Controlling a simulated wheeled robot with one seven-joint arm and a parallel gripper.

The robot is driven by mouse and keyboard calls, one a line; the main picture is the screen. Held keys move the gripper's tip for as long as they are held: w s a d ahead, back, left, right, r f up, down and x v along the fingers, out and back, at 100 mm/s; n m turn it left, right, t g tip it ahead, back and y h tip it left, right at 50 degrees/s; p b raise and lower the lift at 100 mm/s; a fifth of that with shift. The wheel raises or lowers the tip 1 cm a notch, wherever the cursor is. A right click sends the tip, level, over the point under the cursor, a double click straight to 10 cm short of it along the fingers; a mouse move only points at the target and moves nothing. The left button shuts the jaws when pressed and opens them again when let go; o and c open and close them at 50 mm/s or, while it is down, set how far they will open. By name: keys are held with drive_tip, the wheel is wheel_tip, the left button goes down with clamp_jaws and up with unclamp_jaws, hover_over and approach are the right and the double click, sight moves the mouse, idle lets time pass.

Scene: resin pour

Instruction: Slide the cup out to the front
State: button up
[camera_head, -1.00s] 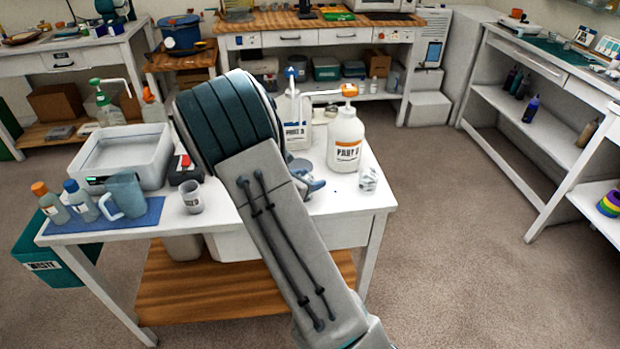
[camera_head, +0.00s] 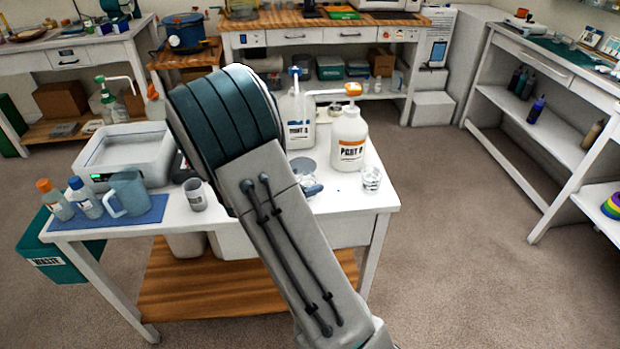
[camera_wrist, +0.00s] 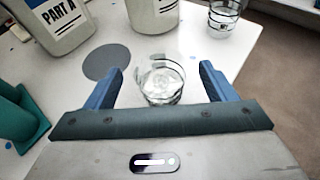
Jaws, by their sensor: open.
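A clear cup (camera_wrist: 161,82) stands on the white table between the fingers of my gripper (camera_wrist: 162,70) in the wrist view. The fingers are apart, one on each side of the cup, with gaps visible. In the head view my arm hides most of the gripper; a blue finger (camera_head: 314,190) shows low over the table. A second clear cup (camera_head: 371,179) stands to the right, near the table edge; it also shows at the top right of the wrist view (camera_wrist: 226,17).
The PART A jug (camera_head: 299,122) and an orange-topped pump bottle (camera_head: 348,142) stand behind the cup. A grey disc (camera_wrist: 106,62) lies left of it. A grey cup (camera_head: 195,194), pitcher (camera_head: 127,192) and white tub (camera_head: 126,154) stand at the left.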

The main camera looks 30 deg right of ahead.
drive_tip(key=v, duration=0.9)
drive_tip(key=shift+s+a, duration=0.15)
drive_tip(key=shift+a, duration=0.2)
drive_tip(key=shift+r, duration=0.1)
